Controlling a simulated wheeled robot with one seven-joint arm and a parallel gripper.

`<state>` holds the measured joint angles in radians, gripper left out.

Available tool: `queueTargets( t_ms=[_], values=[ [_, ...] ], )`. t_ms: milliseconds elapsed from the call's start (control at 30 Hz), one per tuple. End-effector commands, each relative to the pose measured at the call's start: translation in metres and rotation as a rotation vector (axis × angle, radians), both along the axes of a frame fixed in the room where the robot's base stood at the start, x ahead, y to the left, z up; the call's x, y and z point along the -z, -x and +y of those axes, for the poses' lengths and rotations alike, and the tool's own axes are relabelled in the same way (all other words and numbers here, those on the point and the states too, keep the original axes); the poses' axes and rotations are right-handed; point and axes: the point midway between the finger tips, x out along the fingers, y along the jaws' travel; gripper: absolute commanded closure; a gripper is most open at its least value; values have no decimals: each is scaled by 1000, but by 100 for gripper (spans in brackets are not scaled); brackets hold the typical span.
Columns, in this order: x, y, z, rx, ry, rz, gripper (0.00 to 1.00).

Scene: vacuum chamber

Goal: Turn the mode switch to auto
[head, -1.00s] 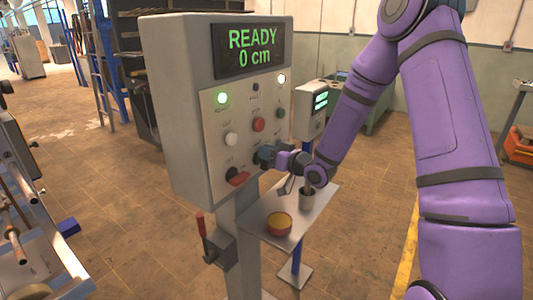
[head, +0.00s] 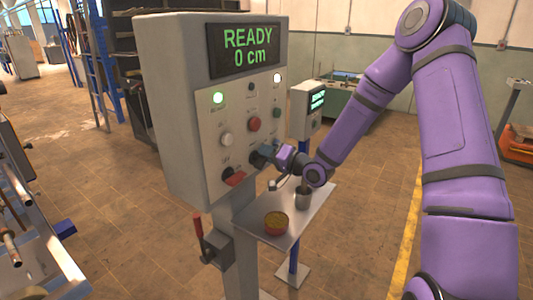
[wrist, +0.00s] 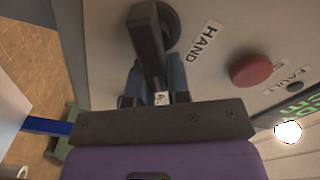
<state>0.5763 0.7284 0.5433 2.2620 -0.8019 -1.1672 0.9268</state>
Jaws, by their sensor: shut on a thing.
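The mode switch is a black knob with a long handle (wrist: 148,45) on the grey control panel, near the top of the wrist view. A HAND label (wrist: 206,40) is to the right of the knob. A small white label (wrist: 160,98), its lettering mostly hidden, shows near the handle's end. My gripper (wrist: 157,78) is shut on the handle, one blue-grey finger on each side. In the head view my gripper (head: 264,157) is at the panel's lower right and hides the switch.
The panel's screen (head: 246,49) reads READY 0 cm. A shelf (head: 283,243) below my gripper bears a bowl (head: 276,223) and a grey cup (head: 302,197).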

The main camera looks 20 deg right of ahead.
Motion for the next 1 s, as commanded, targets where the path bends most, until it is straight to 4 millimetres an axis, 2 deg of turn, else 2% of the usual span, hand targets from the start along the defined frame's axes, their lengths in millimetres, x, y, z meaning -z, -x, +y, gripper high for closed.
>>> queueTargets(
  t_ms=[33,633,667,733,767,1000],
  values=[
    [6,4,1,-6,-6,24,100],
    [7,4,2,-8,-35,45,100],
    [7,4,2,-8,-35,45,76],
    [6,3,2,-8,-35,43,60],
    [6,3,2,-8,-35,42,57],
    [4,2,1,-4,-36,35,57]
  ],
)
